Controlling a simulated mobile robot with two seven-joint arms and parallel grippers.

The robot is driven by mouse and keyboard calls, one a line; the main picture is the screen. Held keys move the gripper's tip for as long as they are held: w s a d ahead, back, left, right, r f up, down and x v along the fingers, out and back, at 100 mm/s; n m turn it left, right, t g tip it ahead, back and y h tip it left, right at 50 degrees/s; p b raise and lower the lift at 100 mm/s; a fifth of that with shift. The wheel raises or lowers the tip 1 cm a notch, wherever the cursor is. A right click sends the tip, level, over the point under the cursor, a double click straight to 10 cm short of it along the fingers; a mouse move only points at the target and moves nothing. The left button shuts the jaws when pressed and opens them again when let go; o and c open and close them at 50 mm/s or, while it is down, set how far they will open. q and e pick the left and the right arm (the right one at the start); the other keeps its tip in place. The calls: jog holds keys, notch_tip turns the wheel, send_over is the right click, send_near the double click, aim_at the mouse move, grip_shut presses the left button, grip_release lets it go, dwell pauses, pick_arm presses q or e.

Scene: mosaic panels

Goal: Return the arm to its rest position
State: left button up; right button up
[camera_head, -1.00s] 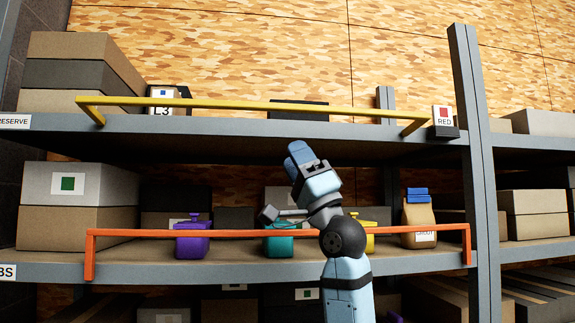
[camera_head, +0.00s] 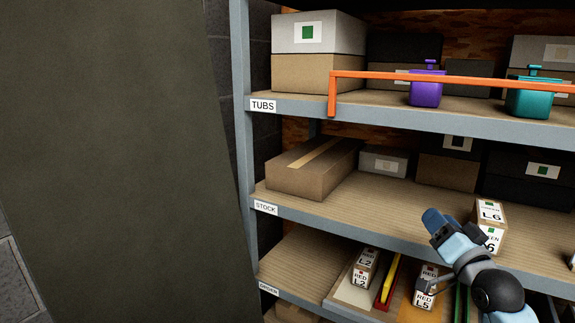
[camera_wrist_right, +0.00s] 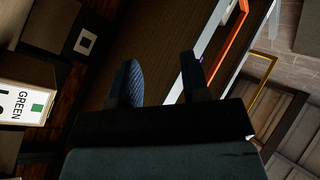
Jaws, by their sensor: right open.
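My right arm comes in from the lower right in the head view. Its gripper (camera_head: 434,219) is raised in front of the STOCK shelf (camera_head: 345,211), pointing up and left. In the right wrist view the two dark blue fingers of this gripper (camera_wrist_right: 160,75) stand apart with nothing between them. A small box labelled L6 (camera_head: 490,212) with a green mark is just right of the gripper in the head view. A box with the word GREEN (camera_wrist_right: 24,106) shows at the left edge of the wrist view. My left gripper is not in view.
An orange rail (camera_head: 385,77) runs before the TUBS shelf, with a purple tub (camera_head: 425,91) and a teal tub (camera_head: 530,101) behind it. Boxes L2 (camera_head: 365,263) and L5 (camera_head: 427,274) sit in trays low down. A grey upright (camera_head: 243,150) and dark wall stand left.

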jog(key=s+a+f+n+g, duration=0.1)
jog(key=s+a+f+g, duration=0.15)
jog(key=s+f, duration=0.6)
jog(key=s+a+f+n+g, duration=0.2)
jog(key=s+a+f, duration=0.1)
jog(key=f, duration=1.1)
jog(key=s+a+f+n+g, duration=0.1)
jog(key=s+a+f+g, duration=0.2)
jog(key=s+f, duration=0.55)
jog(key=s+a+f+n+g, duration=0.2)
jog(key=s+a+f, duration=0.2)
jog(key=s+f, duration=0.65)
pick_arm(q)
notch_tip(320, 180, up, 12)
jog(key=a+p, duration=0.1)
jog(key=p, duration=1.3)
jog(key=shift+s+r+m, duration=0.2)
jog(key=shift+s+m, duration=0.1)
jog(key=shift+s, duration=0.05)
pick_arm(e)
notch_tip(320, 180, up, 12)
jog(key=shift+w+d+n, duration=0.15)
jog(key=shift+d+n, duration=0.25)
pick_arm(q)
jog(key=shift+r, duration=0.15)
